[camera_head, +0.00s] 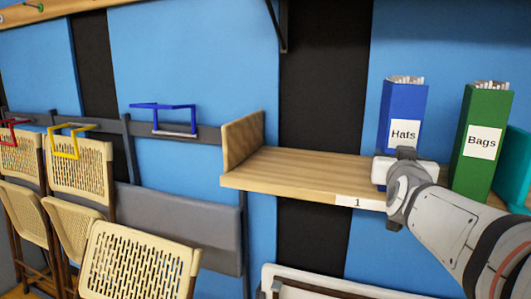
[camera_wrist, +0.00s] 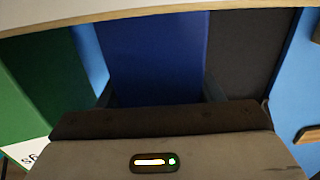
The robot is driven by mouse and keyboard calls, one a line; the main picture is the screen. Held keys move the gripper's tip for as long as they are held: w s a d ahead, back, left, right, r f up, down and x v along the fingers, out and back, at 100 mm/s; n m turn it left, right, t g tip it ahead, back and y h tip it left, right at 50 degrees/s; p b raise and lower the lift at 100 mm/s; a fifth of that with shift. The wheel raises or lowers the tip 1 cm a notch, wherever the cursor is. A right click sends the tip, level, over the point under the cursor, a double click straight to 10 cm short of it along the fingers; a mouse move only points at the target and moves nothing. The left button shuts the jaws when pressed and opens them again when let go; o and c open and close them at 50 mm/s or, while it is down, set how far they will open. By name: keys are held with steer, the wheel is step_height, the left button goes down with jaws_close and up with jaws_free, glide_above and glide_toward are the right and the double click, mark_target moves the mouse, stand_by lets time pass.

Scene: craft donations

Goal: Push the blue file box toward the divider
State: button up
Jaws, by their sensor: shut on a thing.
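The blue file box (camera_head: 404,103), labelled "Hats", stands upright on the wooden shelf (camera_head: 300,165), with papers showing at its top. The wooden divider (camera_head: 243,140) stands at the shelf's left end, well apart from the box. My gripper (camera_head: 403,168) is at the lower front of the box. In the wrist view the blue box (camera_wrist: 155,55) fills the middle, between the dark fingers of my gripper (camera_wrist: 160,92), which is shut on it. The gripper hides the box's lower part in the head view.
A green file box (camera_head: 482,140), labelled "Bags", stands to the right with a narrow gap. A teal box (camera_head: 515,165) is farther right. The shelf between divider and blue box is clear. Folding chairs (camera_head: 140,260) stand at the lower left.

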steer(key=shift+s+d+f+b, duration=0.15)
steer(key=shift+s+d+b, duration=0.2)
steer(key=shift+d+b, duration=0.5)
steer(key=shift+w+a+b, duration=0.1)
steer(key=shift+b, duration=0.55)
steer(key=d+b, duration=0.1)
steer(key=b, duration=0.3)
steer(key=shift+w, duration=0.1)
steer(key=shift+b, duration=0.75)
steer(key=shift+s+d+r+b, duration=0.2)
steer(key=shift+d+r+b, duration=0.2)
steer(key=shift+b, duration=0.6)
steer(key=shift+a+f, duration=0.1)
steer(key=shift+f, duration=0.15)
steer(key=shift+f+b, duration=0.15)
steer(key=shift+b, duration=0.85)
steer(key=s+d+b, duration=0.1)
steer(key=b, duration=0.2)
